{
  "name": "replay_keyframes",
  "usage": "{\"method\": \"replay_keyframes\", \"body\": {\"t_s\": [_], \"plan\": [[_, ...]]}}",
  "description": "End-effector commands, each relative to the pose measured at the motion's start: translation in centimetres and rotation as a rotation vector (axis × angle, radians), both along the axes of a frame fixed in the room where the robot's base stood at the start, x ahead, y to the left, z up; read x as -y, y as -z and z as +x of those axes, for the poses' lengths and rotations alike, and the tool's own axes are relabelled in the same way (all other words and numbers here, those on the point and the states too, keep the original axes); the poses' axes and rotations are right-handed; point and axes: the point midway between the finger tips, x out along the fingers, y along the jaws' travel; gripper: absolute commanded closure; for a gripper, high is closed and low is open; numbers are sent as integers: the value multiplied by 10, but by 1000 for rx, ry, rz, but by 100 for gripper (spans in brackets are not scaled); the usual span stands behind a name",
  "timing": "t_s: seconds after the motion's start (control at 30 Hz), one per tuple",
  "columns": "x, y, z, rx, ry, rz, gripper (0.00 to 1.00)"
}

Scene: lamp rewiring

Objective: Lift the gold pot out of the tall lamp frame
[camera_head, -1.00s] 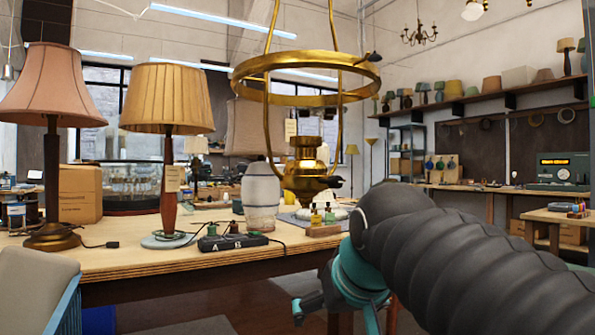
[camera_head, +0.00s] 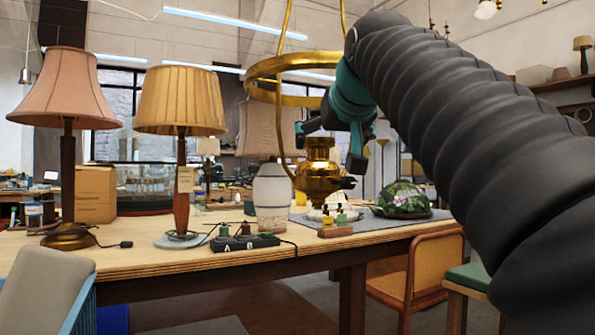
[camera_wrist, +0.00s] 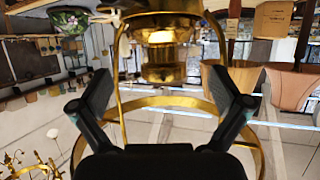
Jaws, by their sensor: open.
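The gold pot (camera_head: 318,172) hangs inside the tall gold lamp frame (camera_head: 262,68), below its wide ring and between its rods. My gripper (camera_head: 328,128) is raised at the frame's right side, close above the pot in the head view. In the wrist view, which is upside down, my gripper (camera_wrist: 160,104) is open with its fingers spread wide. The pot (camera_wrist: 162,58) shows ahead between the fingers, apart from them. The frame's rod (camera_wrist: 118,75) and ring pass between the fingers in that view. My arm hides part of the ring in the head view.
A pleated yellow lamp (camera_head: 180,105) and a pink-shaded lamp (camera_head: 67,95) stand left on the workbench (camera_head: 185,262). A white jar (camera_head: 271,197), small bottles on a wooden block (camera_head: 340,229), a switch box (camera_head: 245,242) and a floral glass shade (camera_head: 402,199) are near the pot.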

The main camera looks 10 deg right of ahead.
Motion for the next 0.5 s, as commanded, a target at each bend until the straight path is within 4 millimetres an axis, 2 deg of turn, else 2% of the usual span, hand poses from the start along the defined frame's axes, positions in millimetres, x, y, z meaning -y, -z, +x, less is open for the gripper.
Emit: {"method": "replay_keyframes", "body": {"t_s": [0.03, 0.2, 0.5], "plan": [[0, 5, 10, -3, 0, 0, 0], [0, 15, 35, -2, 0, 0, 0], [-1, 20, 50, -1, -1, 0, 0]]}}
